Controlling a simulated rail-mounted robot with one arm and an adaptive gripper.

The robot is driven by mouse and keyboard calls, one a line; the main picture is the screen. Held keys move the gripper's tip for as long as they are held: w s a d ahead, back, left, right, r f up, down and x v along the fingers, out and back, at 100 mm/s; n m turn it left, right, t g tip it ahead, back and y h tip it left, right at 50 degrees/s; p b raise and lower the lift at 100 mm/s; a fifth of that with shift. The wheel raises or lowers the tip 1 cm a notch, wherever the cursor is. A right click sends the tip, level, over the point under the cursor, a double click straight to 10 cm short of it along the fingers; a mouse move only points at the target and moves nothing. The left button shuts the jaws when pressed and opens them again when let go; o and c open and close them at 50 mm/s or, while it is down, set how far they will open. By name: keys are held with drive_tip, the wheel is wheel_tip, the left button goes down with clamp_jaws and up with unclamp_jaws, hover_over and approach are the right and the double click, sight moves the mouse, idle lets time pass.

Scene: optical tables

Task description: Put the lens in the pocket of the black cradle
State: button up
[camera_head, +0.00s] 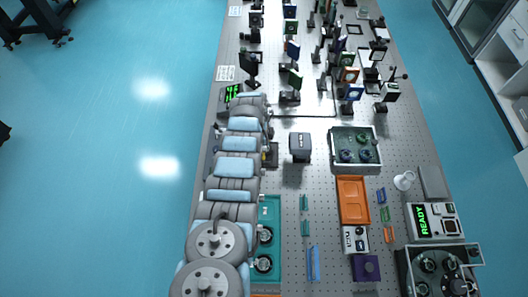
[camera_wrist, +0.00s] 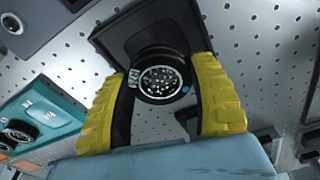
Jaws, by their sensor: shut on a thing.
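The lens (camera_wrist: 163,82), a round black-rimmed piece with a speckled, shiny face, is between the two yellow fingers of my gripper (camera_wrist: 164,74) in the wrist view. The fingers are shut on its sides. A black, square-edged piece that looks like the cradle (camera_wrist: 121,37) shows just behind the lens. In the head view my arm covers most of this spot, and the lens cannot be made out.
A teal tray (camera_head: 273,212) with round dark lenses lies beside my arm; it also shows in the wrist view (camera_wrist: 62,103). A grey block (camera_head: 300,147) stands right of my arm. An orange tray (camera_head: 353,200) and a grey bin (camera_head: 355,134) are further right. Optics mounts crowd the far end.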

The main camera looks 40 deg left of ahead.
drive_tip(key=shift+w+f+b, duration=0.1)
drive_tip(key=shift+f+b, duration=1.3)
drive_tip(key=shift+f, duration=0.2)
drive_tip(key=shift+f, duration=0.2)
drive_tip(key=o, duration=1.2)
drive_tip(key=shift+c, duration=0.2)
drive_tip(key=shift+r, duration=0.15)
wheel_tip(320, 180, up, 3)
drive_tip(key=p, duration=0.3)
drive_tip(key=shift+a+r, duration=0.15)
drive_tip(key=shift+r, duration=0.05)
drive_tip(key=shift+a+r, duration=0.15)
drive_tip(key=shift+r, duration=0.5)
drive_tip(key=shift+s+a+r, duration=0.1)
drive_tip(key=shift+r, duration=1.15)
drive_tip(key=shift+s+a+r, duration=0.15)
drive_tip(key=shift+r, duration=1.05)
drive_tip(key=shift+s+a+r, duration=0.1)
drive_tip(key=shift+r, duration=1.15)
